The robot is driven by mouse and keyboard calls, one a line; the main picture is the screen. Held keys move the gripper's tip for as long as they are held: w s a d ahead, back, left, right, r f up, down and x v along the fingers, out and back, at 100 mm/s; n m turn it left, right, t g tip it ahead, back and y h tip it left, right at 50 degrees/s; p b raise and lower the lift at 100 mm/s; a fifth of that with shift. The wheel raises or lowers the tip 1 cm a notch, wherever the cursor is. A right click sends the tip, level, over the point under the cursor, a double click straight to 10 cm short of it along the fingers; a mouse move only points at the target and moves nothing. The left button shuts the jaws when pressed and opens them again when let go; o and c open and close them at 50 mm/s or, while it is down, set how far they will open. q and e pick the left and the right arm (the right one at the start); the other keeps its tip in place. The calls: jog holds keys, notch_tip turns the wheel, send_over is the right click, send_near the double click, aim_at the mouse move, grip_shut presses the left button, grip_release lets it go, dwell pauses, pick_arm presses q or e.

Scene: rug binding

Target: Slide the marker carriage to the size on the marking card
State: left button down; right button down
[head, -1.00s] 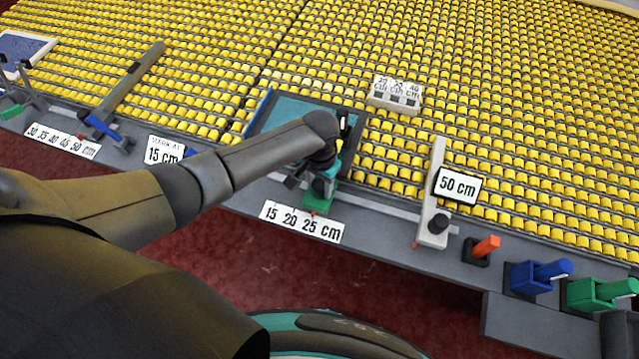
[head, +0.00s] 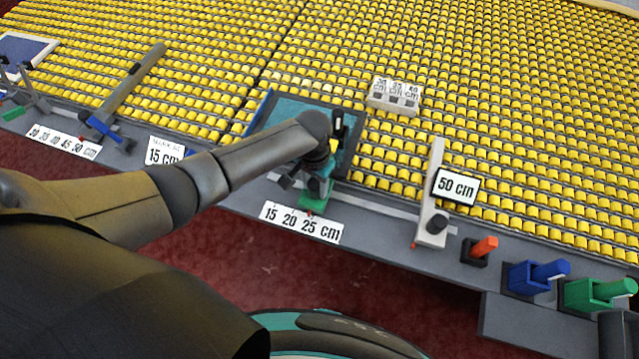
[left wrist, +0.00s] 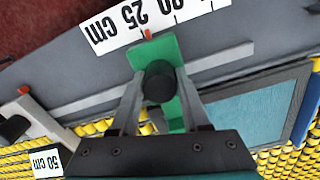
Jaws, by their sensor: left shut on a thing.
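The green marker carriage (head: 312,203) sits on the pale rail at the table's front edge; it also shows in the left wrist view (left wrist: 150,52). Its red pointer (left wrist: 147,33) is by the 25 end of the 15-20-25 cm scale (head: 301,222). My left gripper (left wrist: 159,88) is shut on the carriage's black knob (left wrist: 160,82), one finger on each side. The marking card (head: 165,150) reads 15 cm and is partly hidden by my left arm. My right gripper is not in view.
A teal rug sample (head: 288,112) lies behind the carriage. To the right stand a white slider with a 50 cm sign (head: 456,187), then orange, blue and green handles (head: 530,277). A longer scale (head: 64,141) is at the left. The rail left of the carriage looks clear.

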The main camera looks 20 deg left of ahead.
pick_arm(q)
jog(key=a+p, duration=0.1)
jog(key=a, duration=0.7)
jog(key=shift+w+a, duration=0.15)
jog(key=shift+a, duration=0.05)
jog(key=shift+a+p, duration=0.3)
jog(key=shift+a, duration=0.35)
jog(key=shift+c, duration=2.1)
grip_release()
jog(key=shift+a, duration=0.15)
jog(key=shift+o, duration=0.2)
jog(key=shift+d, duration=0.2)
jog(key=shift+r, duration=0.5)
notch_tip(320, 180, up, 14)
jog(key=p, duration=0.3)
jog(key=shift+r, duration=0.15)
